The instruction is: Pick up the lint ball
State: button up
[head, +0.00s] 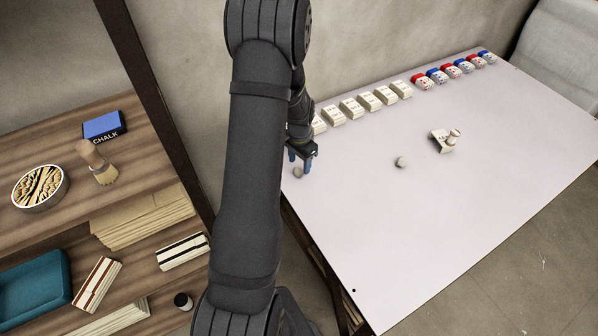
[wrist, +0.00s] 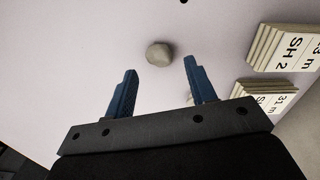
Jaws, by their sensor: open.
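A small grey-brown lump that looks like the lint ball (head: 298,172) lies near the left edge of the pale table (head: 390,230). It also shows as a rounded grey lump (wrist: 159,54) in the wrist view, just beyond the fingertips and between their lines. My gripper (head: 300,161) is open, with its two blue fingers (wrist: 160,68) apart and nothing between them. In the head view the fingers hang just above the lump. A second pale grey ball (head: 400,161) lies farther right on the table; its material is unclear.
Stacks of labelled pale cards (head: 368,101) line the back edge; two labelled stacks (wrist: 285,47) show right of the fingers. Red and blue capped items (head: 452,70) continue the row. A small pale object (head: 443,142) stands mid-table. The table's front is clear. Wooden shelves stand left.

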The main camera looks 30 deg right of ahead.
aim_at(299, 170)
jog(key=shift+a+f, duration=0.1)
jog(key=shift+f, duration=1.45)
jog(key=shift+c, duration=0.2)
grip_shut()
